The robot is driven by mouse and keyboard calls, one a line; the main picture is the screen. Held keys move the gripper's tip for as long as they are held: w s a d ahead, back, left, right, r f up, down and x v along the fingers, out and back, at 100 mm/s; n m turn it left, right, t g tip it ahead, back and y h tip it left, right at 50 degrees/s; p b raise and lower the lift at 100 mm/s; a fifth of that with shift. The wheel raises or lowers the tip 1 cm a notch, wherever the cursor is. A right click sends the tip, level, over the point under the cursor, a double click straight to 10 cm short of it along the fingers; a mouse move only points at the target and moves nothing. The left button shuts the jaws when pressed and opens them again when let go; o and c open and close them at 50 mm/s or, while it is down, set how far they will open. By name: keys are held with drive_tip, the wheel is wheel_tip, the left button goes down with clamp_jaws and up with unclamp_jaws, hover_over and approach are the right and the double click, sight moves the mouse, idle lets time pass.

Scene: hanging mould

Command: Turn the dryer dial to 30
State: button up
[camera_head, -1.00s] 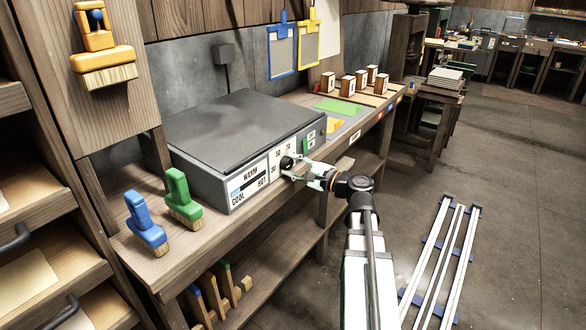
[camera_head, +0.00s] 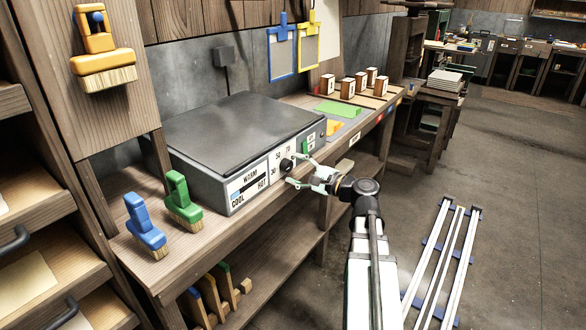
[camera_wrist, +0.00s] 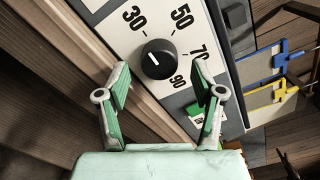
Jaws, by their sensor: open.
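The dryer (camera_head: 225,135) is a grey box with a dark lid on the workbench. Its black dial (camera_wrist: 158,59) sits on a white panel marked 30, 50, 70 and 90; it also shows in the head view (camera_head: 287,164). The dial's short white mark lies left of its centre and slants toward the upper left, on the 30 side; its exact reading is hard to tell. My gripper (camera_wrist: 162,76) is open and empty, with its green-padded fingers apart on either side below the dial. In the head view my gripper (camera_head: 298,173) stands just off the panel, clear of the dial.
A WARM/COOL/HOT display (camera_head: 249,187) is left of the dial. A green brush (camera_head: 182,202) and a blue brush (camera_head: 145,226) stand on the bench (camera_head: 195,247) at left. White rails (camera_head: 440,265) lie on the floor at right.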

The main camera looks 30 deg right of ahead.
drive_tip(key=v, duration=1)
drive_tip(key=shift+s, duration=0.25)
drive_tip(key=shift+d, duration=0.1)
drive_tip(key=s+a+f+n+g+h, duration=0.1)
drive_tip(key=s+a+f+n+g, duration=0.35)
drive_tip(key=f, duration=0.95)
drive_tip(key=s+a+f+n+g+h, duration=0.1)
drive_tip(key=s+a+f+n+g, duration=0.35)
drive_tip(key=f, duration=1.05)
drive_tip(key=s+a+f+n+g+h, duration=0.15)
drive_tip(key=s+a+f+g, duration=0.45)
drive_tip(key=f, duration=0.8)
drive_tip(key=s+a+f+n+g+h, duration=0.25)
drive_tip(key=s+a+f+g, duration=0.2)
drive_tip(key=s, duration=0.45)
drive_tip(key=s+a+f+n+g+h, duration=0.1)
drive_tip(key=s+a+f+n+g, duration=0.2)
drive_tip(key=s+f, duration=0.35)
drive_tip(key=s+a+f+n+g+h, duration=0.1)
drive_tip(key=s+a+f+n+g, duration=0.2)
drive_tip(key=s, duration=0.7)
drive_tip(key=w+r+t+p, duration=0.2)
drive_tip(key=w+r+p, duration=0.2)
drive_tip(key=r+p, duration=1.1)
drive_tip(key=p, duration=0.4)
drive_tip(key=shift+r+m+t, duration=0.2)
drive_tip(key=shift+m+t, duration=0.1)
drive_tip(key=shift+t, duration=0.05)
